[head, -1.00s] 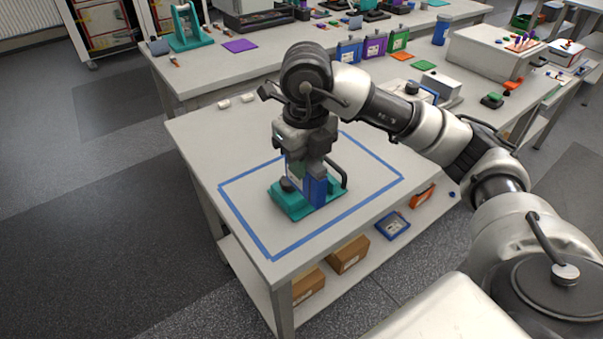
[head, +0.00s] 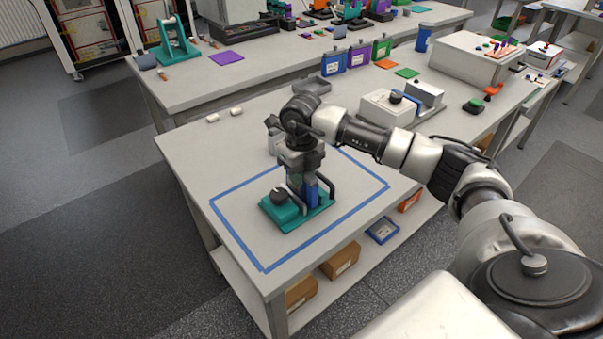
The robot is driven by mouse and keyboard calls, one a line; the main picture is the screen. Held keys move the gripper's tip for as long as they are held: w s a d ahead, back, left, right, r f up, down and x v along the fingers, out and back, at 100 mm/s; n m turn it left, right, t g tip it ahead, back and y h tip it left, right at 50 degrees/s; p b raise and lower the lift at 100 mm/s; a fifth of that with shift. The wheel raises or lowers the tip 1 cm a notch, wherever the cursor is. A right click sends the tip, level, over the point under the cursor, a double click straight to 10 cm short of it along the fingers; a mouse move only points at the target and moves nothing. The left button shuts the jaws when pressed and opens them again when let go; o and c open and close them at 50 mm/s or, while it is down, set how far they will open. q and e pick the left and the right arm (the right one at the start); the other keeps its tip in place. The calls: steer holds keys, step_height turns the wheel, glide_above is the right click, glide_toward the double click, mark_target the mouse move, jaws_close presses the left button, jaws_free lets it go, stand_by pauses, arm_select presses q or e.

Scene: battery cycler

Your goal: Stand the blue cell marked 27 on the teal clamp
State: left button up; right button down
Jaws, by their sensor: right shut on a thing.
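The teal clamp (head: 285,219) lies on the near table inside a blue tape outline, with a black knob (head: 279,196) at its left. A blue cell (head: 311,193) stands upright at the clamp's right part, mostly covered by my right gripper. My right gripper (head: 306,184) points down over the clamp and is shut on the blue cell. The cell's lower end is at the clamp, but I cannot tell whether it touches the base. No number can be read on it. My left gripper is not in view.
The blue tape outline (head: 237,238) surrounds the clamp. Behind my right arm stand a grey-white device (head: 387,108) and blue (head: 334,63), purple (head: 359,55) and green (head: 382,47) cells. Two small white pieces (head: 212,118) lie at the table's back left. The table's left part is clear.

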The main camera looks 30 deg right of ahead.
steer(key=shift+w+f, duration=0.1)
steer(key=shift+f, duration=0.4)
steer(key=c, duration=1)
jaws_free()
steer(key=shift+f, duration=0.15)
steer(key=shift+o, duration=0.2)
steer(key=shift+r, duration=0.3)
step_height(320, 180, up, 12)
steer(key=shift+f+b, duration=0.1)
steer(key=shift+b, duration=1.05)
steer(key=shift+f, duration=0.15)
